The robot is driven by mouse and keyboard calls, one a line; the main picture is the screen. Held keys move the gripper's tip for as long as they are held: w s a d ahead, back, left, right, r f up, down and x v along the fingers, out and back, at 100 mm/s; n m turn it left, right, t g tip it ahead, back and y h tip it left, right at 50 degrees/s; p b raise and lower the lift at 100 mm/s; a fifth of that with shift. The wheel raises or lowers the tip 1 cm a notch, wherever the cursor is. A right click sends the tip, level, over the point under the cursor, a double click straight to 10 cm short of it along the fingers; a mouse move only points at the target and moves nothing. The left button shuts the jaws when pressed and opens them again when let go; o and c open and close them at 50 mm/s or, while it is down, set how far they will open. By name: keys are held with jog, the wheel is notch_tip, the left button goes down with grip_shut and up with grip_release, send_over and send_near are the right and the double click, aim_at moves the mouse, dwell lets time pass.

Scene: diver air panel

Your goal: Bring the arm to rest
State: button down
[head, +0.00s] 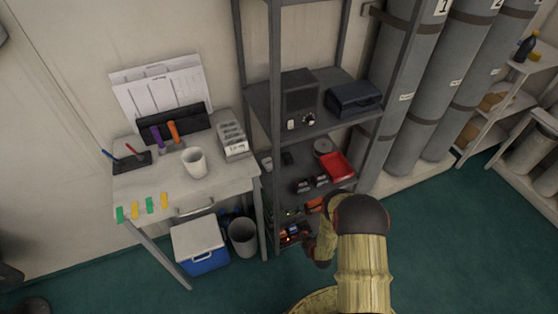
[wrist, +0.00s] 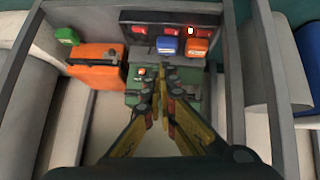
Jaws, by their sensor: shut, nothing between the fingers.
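My arm shows at the lower middle of the head view and reaches toward the lower part of the grey shelf rack (head: 276,130). Its end is hidden there behind my own arm links. In the wrist view my gripper (wrist: 164,82) is shut and empty, with its fingertips together. The fingers point at a green unit (wrist: 188,88) on a low shelf, with a small lit orange light near the tips. I cannot tell whether the tips touch it.
An orange case (wrist: 97,72) is to the left. Rack posts stand close on both sides. The desk (head: 190,185), blue-and-white cooler (head: 201,245) and bin (head: 243,237) are left; grey cylinders (head: 450,80) are right.

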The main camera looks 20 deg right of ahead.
jog(key=s+a+f+m+g+y, duration=0.15)
jog(key=s+g, duration=0.25)
jog(key=s, duration=0.4)
jog(key=s+a+f+g+h, duration=0.1)
jog(key=s+f+g, duration=0.15)
jog(key=s, duration=0.55)
jog(key=w+a+r+m+g, duration=0.1)
jog(key=w+r+g, duration=0.15)
jog(key=r, duration=2.05)
jog(key=w+r+m+g, duration=0.1)
jog(key=r+g, duration=0.2)
jog(key=r, duration=1.9)
jog(key=s+a+r+t, duration=0.3)
jog(key=s+a+r, duration=0.1)
jog(key=r, duration=0.9)
jog(key=s+a+r+n+t, duration=0.1)
jog(key=s+a+r+t, duration=0.1)
jog(key=r, duration=1.2)
jog(key=s+a+r+n+t+p, duration=0.1)
jog(key=s+a+r+t, duration=0.2)
jog(key=r, duration=1.1)
jog(key=s+a, duration=0.2)
jog(key=a, duration=0.2)
jog(key=shift+s+r+t, duration=0.2)
jog(key=shift+s+t, duration=0.1)
jog(key=shift+s, duration=0.05)
